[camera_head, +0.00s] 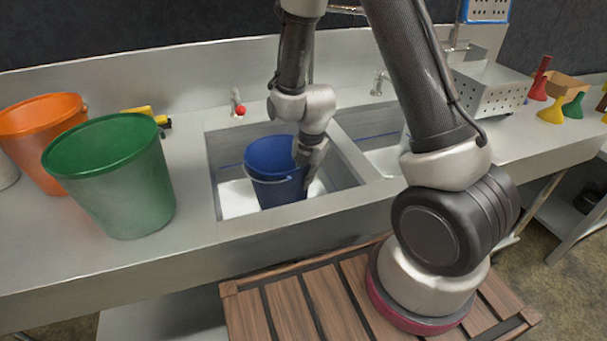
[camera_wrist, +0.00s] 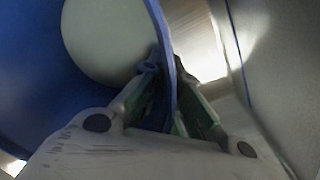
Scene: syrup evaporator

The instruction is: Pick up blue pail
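The blue pail (camera_head: 272,172) stands upright in the left basin of the steel sink, with a wire handle hanging at its front. My gripper (camera_head: 308,178) points down at the pail's right side. In the wrist view the pail's wall (camera_wrist: 162,50) runs between the two fingers of my gripper (camera_wrist: 174,92), one finger inside the pail and one outside. The fingers look closed on the wall near the rim. The pail's pale round bottom (camera_wrist: 105,40) shows inside it.
A green pail (camera_head: 112,180) and an orange pail (camera_head: 40,135) stand on the counter at left. The sink's divider (camera_head: 355,155) is close to my gripper's right. A faucet with a red knob (camera_head: 238,104) is behind the basin. A perforated steel box (camera_head: 488,95) sits at right.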

